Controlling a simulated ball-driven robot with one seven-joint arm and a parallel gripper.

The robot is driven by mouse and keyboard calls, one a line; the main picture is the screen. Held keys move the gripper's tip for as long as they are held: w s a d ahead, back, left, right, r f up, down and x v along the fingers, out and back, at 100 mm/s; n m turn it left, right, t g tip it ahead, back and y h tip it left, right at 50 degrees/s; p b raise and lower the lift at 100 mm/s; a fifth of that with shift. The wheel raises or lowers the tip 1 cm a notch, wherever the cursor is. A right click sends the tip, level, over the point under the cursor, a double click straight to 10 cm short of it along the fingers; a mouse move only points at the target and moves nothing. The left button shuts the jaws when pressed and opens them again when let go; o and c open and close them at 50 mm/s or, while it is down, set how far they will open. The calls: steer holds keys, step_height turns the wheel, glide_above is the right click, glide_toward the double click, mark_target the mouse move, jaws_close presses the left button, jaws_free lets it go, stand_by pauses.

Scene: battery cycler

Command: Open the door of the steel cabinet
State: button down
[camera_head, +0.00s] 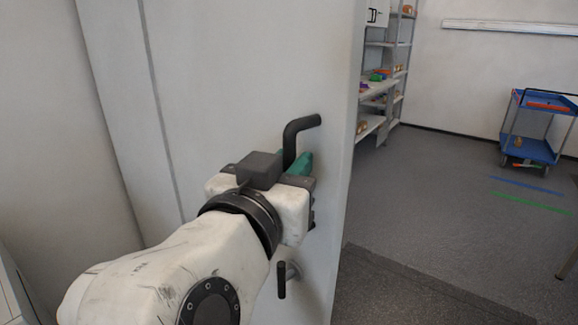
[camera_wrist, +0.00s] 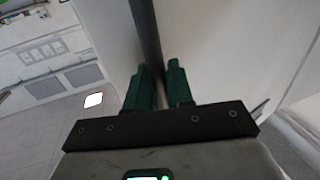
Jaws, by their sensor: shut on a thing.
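The steel cabinet's pale door (camera_head: 235,85) fills the middle of the head view; its right edge stands beside the open room. I cannot tell for sure how far it is open. A black bent handle (camera_head: 300,126) sticks out near that edge. My gripper (camera_head: 297,163) is at the handle, with its green fingers partly hidden behind the gripper body. In the wrist view the dark handle bar (camera_wrist: 146,35) runs down between the two green fingers of my gripper (camera_wrist: 157,75), which are closed around it. The lower end of the handle is hidden.
A smaller dark lever (camera_head: 282,280) sits lower on the door. Shelves (camera_head: 392,60) with coloured items stand behind at the right. A blue trolley (camera_head: 540,101) is at the far right. A dark mat (camera_head: 400,290) lies beside the door; the grey floor beyond is mostly clear.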

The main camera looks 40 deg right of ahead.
steer(key=c, duration=1.2)
jaws_free()
steer(key=b+v, duration=0.1)
steer(key=v, duration=0.9)
steer(key=shift+s+a, duration=0.2)
steer(key=shift+a, duration=0.15)
